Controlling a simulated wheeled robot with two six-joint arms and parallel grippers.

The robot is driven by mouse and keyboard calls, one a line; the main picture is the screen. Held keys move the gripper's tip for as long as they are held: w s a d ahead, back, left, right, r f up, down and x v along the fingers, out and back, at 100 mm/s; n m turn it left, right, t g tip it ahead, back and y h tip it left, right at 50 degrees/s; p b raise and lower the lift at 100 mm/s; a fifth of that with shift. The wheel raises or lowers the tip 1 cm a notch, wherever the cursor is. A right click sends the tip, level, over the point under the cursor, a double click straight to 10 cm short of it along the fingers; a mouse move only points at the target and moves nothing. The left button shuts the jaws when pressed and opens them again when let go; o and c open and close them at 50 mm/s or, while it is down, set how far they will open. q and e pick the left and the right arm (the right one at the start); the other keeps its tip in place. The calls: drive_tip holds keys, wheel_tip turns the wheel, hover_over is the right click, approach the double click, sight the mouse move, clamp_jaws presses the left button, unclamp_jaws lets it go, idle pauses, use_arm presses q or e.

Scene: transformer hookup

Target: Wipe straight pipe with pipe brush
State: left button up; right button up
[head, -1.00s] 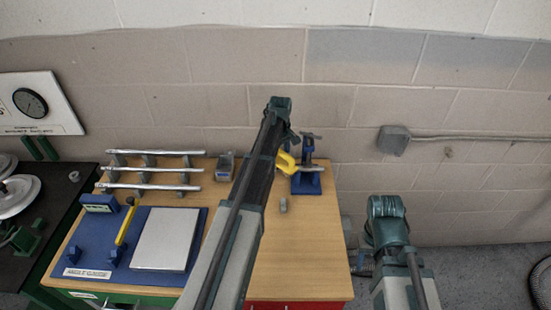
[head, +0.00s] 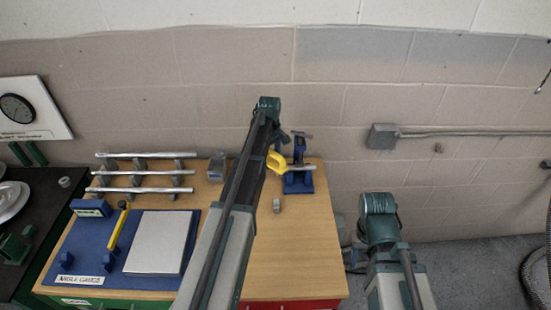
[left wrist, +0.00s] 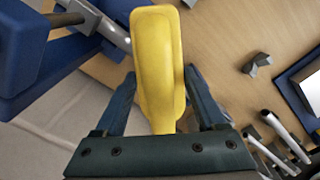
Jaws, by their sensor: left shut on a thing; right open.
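My left gripper (left wrist: 160,88) is shut on a yellow handle (left wrist: 158,55), which looks like the pipe brush's. The handle also shows in the head view (head: 277,162), just left of the blue vise (head: 298,182); my arm partly hides the gripper there. The brush end is hidden. In the left wrist view a silver rod (left wrist: 108,30) runs beside the blue vise (left wrist: 25,60), past the handle's far end; I cannot tell whether they touch or whether it is the straight pipe. Silver pipes (head: 143,172) lie on a rack at the table's back left.
A blue board (head: 88,238) with a grey plate (head: 158,242) and a yellow tool (head: 117,230) covers the table's left part. A small grey fitting (head: 277,205) stands before the vise. The wooden table's front right (head: 300,250) is clear. A wall is behind.

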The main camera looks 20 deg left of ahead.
use_arm(q)
drive_tip(key=shift+s+a, duration=0.3)
drive_tip(key=shift+a, duration=0.3)
drive_tip(key=shift+a, duration=0.1)
drive_tip(key=shift+s+a+r, duration=0.1)
drive_tip(key=shift+s+a, duration=0.3)
drive_tip(key=shift+a, duration=0.4)
drive_tip(key=shift+s+a, duration=0.35)
drive_tip(key=shift+a, duration=0.45)
drive_tip(key=shift+r, duration=0.1)
wheel_tip(320, 180, up, 6)
drive_tip(key=p, duration=0.6)
wheel_tip(320, 180, up, 3)
drive_tip(key=p, duration=0.3)
